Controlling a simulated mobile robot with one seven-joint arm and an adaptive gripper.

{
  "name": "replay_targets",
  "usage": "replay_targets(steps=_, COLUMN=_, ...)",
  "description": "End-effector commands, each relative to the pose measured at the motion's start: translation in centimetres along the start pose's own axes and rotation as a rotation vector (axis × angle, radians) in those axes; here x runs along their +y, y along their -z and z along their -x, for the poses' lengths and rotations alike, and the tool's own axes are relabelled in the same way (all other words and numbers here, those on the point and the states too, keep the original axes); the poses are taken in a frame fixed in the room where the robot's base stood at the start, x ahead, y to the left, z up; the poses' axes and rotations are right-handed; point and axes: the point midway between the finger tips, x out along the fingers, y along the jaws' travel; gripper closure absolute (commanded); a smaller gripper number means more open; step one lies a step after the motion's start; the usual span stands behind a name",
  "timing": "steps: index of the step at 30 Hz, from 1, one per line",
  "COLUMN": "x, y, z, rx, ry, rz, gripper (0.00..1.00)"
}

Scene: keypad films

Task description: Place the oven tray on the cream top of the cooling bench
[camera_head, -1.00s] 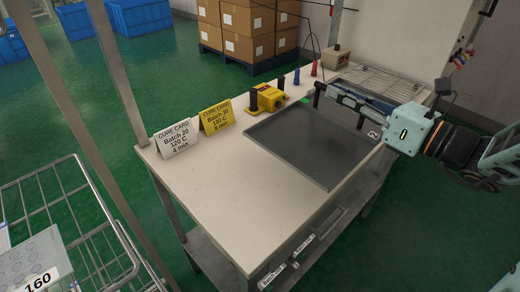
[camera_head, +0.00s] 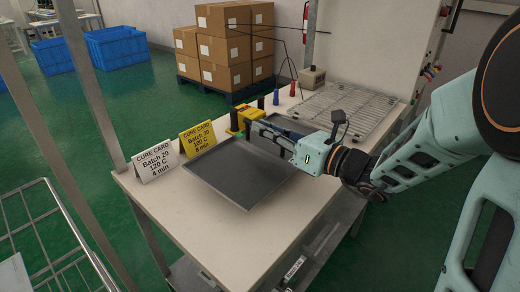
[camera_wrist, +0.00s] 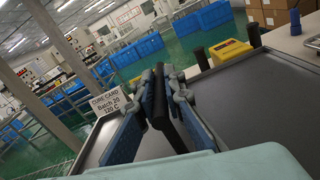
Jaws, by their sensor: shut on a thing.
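The oven tray (camera_head: 240,175) is a flat dark grey tray over the middle of the cooling bench's cream top (camera_head: 190,218). I cannot tell whether its underside touches the top. My gripper (camera_head: 256,130) reaches in from the right over the tray's back part. In the wrist view, my gripper's blue fingers (camera_wrist: 160,110) are closed around a dark bar on the tray, and the tray's grey surface (camera_wrist: 270,95) spreads to the right. The gripper hides part of the bar and the tray's back right corner.
A white cure card (camera_head: 155,162) and a yellow one (camera_head: 198,138) stand close to the tray's left. A yellow device (camera_head: 240,119) and bottles stand behind it. A wire rack (camera_head: 345,112) lies at the back right. The front of the top is clear.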

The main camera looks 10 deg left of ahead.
Motion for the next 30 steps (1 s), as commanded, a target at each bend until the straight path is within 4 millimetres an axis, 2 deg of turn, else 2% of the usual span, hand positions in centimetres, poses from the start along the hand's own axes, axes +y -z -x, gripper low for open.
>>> replay_targets(steps=7, x=-0.1, y=1.5, z=-1.2, rx=-0.002, ry=-0.003, rz=0.0, gripper=1.0)
replay_targets(steps=13, x=-0.7, y=4.5, z=-1.4, rx=-0.002, ry=0.0, rz=0.0, gripper=1.0)
replay_targets(steps=25, x=-0.8, y=4.8, z=-1.4, rx=-0.003, ry=-0.001, rz=0.002, gripper=1.0)
replay_targets(steps=26, x=-0.8, y=4.9, z=-1.4, rx=-0.001, ry=0.0, rz=0.002, gripper=0.89)
replay_targets(steps=30, x=-0.8, y=4.8, z=-1.4, rx=-0.001, ry=0.0, rz=0.002, gripper=0.73)
